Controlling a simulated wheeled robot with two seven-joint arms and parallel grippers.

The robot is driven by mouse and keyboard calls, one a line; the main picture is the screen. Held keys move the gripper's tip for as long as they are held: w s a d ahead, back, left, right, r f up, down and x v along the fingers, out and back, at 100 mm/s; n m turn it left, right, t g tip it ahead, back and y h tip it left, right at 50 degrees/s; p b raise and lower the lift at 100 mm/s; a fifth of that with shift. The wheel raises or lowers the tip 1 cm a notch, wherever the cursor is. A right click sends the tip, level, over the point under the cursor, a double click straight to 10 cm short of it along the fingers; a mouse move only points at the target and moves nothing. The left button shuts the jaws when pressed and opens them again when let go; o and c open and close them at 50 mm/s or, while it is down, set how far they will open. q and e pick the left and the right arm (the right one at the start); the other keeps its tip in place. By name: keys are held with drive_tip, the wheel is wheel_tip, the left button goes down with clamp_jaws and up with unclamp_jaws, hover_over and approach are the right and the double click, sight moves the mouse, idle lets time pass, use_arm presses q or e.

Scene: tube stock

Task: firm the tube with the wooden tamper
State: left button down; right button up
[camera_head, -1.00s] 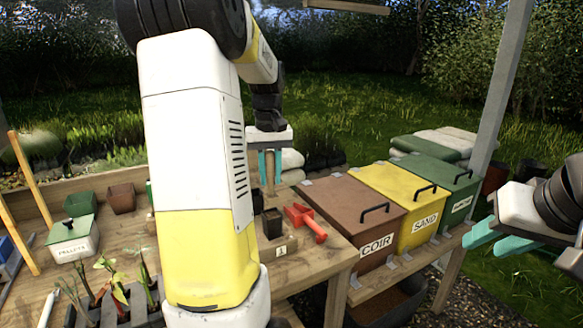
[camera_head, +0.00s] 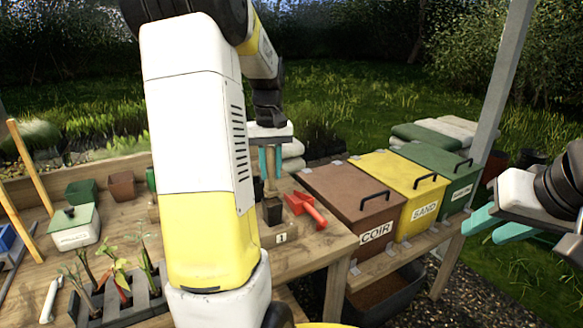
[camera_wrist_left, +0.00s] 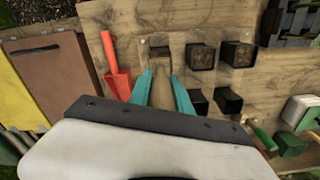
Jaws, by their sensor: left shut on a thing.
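My left gripper (camera_head: 269,162) is shut on the wooden tamper (camera_head: 272,170), which it holds upright. The tamper's lower end is at the mouth of a dark square tube (camera_head: 272,212) on the wooden bench, beside the card marked 1 (camera_head: 281,238). I cannot tell how far inside the tube it is. In the left wrist view the teal fingers (camera_wrist_left: 163,80) point toward this tube (camera_wrist_left: 159,52); the tamper is not clear there. My right gripper (camera_head: 484,231) is open and empty at the right, away from the bench.
A red scoop (camera_head: 307,208) lies just right of the tube. Brown COIR (camera_head: 350,200), yellow SAND (camera_head: 400,185) and green bins stand further right. Several other dark tubes (camera_wrist_left: 201,57) stand nearby in the left wrist view. Seedlings and a PELLETS box (camera_head: 74,226) are at left.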

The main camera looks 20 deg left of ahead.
sight(270, 146)
use_arm(q)
drive_tip(key=shift+f, duration=0.3)
idle(0.4)
drive_tip(key=shift+f, duration=0.35)
drive_tip(key=shift+f, duration=0.5)
drive_tip(key=shift+f, duration=0.35)
drive_tip(key=shift+f, duration=0.8)
idle(2.2)
drive_tip(key=shift+r, duration=0.1)
drive_tip(key=shift+r, duration=5.45)
